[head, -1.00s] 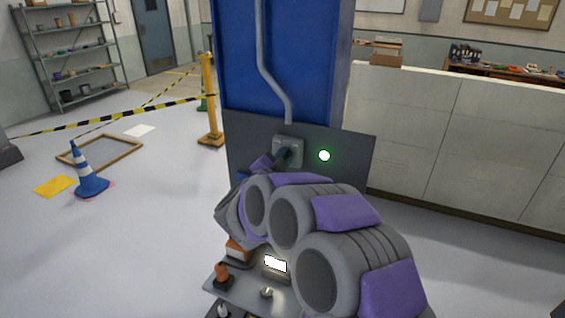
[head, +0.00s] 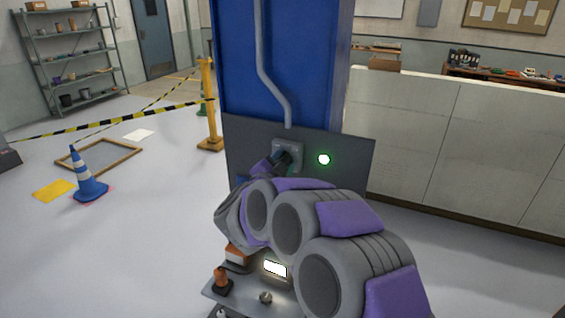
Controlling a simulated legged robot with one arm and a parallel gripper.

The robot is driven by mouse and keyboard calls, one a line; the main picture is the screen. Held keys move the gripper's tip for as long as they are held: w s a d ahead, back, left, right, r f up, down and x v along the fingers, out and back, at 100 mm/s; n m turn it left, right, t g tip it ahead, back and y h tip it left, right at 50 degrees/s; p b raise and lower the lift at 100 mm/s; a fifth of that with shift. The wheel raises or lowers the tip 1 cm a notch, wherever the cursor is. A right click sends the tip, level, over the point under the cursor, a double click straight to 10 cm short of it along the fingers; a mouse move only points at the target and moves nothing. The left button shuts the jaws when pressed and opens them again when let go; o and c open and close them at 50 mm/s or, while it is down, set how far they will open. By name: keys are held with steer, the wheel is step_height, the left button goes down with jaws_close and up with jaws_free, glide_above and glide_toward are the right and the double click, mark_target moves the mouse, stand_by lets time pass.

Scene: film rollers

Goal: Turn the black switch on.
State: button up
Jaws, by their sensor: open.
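A grey switch box (head: 297,149) is mounted on the dark grey panel (head: 350,150) of the blue column, below a grey conduit. My gripper (head: 284,160) is at the front of this box, its dark fingers over the box's middle. The gripper is open. The black switch is largely hidden behind the fingers, so I cannot tell its position or whether the fingers touch it. A round green light (head: 324,159) on the panel, right of the box, is lit.
A small bench (head: 235,293) with an orange-brown item (head: 222,280) and a lit white display (head: 275,268) stands below my arm. A pale low wall (head: 480,150) is at right. A blue cone (head: 87,180) and barrier tape (head: 110,119) are at left, with open floor around.

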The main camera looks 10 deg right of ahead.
steer(key=shift+s+a, duration=0.1)
steer(key=p+v, duration=0.2)
steer(key=v, duration=1.5)
steer(key=shift+a, duration=0.15)
